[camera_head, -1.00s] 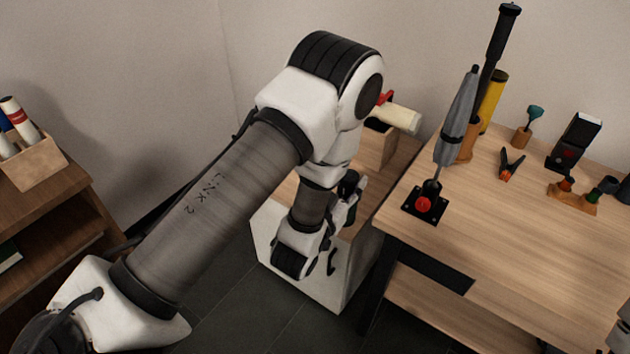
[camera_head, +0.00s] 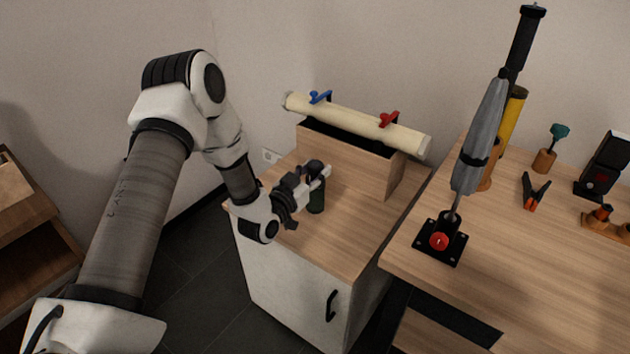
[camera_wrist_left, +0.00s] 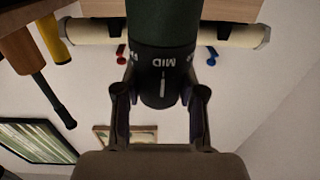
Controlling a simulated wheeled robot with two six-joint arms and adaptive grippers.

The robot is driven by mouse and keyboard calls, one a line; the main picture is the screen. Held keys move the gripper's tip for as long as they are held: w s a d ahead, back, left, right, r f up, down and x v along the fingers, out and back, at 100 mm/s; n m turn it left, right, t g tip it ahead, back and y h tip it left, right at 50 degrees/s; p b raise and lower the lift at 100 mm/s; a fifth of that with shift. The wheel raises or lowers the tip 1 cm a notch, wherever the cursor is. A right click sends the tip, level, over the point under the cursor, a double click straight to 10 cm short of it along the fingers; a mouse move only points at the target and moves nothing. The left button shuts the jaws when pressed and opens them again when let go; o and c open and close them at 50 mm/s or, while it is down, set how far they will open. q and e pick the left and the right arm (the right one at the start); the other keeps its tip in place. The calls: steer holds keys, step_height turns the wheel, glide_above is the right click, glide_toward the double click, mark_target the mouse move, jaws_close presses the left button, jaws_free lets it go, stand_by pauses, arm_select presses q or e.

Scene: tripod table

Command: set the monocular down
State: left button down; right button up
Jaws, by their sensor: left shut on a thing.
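The monocular, a dark green and black cylinder (camera_head: 316,198), stands upright over the light wood top of the low cabinet (camera_head: 350,228). I cannot tell whether its lower end touches that top. My left gripper (camera_head: 316,174) is shut on its upper part. In the left wrist view, the monocular (camera_wrist_left: 163,65) shows a black ring with the letters "MID", and the gripper's fingers (camera_wrist_left: 160,100) sit on either side of it. My right gripper is not in view.
Behind the monocular is a wooden box (camera_head: 345,158) with a cream roll (camera_head: 355,122) carrying blue and red clamps. To the right, a workbench (camera_head: 480,255) bears a folded grey umbrella-like item (camera_head: 480,140) on a black base. The cabinet's front top is clear.

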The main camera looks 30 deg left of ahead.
arm_select(q)
steer(key=shift+f+b, duration=0.35)
steer(key=shift+f, duration=1.5)
steer(key=c, duration=0.7)
jaws_free()
steer(key=shift+s+r, duration=0.1)
steer(key=shift+s, duration=0.1)
steer(key=s+p, duration=0.1)
steer(key=s, duration=1)
steer(key=s+d+f+g+h, duration=0.1)
steer(key=s+d+f+g, duration=0.3)
steer(key=f, duration=0.3)
steer(key=s+d+f+g, duration=0.3)
steer(key=d+f+g, duration=0.1)
steer(key=f, duration=0.3)
steer(key=s+d+f+g, duration=0.1)
steer(key=s+f+g, duration=0.1)
steer(key=s, duration=0.4)
steer(key=s+d+f+g+y, duration=0.1)
steer(key=s+f+g, duration=0.1)
steer(key=s+g, duration=0.2)
steer(key=s+d+f+g, duration=0.1)
steer(key=s+f+g, duration=0.2)
steer(key=s, duration=0.6)
steer(key=shift+s+f+n+g+y, duration=0.1)
steer(key=shift+s+n+g+y, duration=0.2)
steer(key=shift+n+g, duration=0.15)
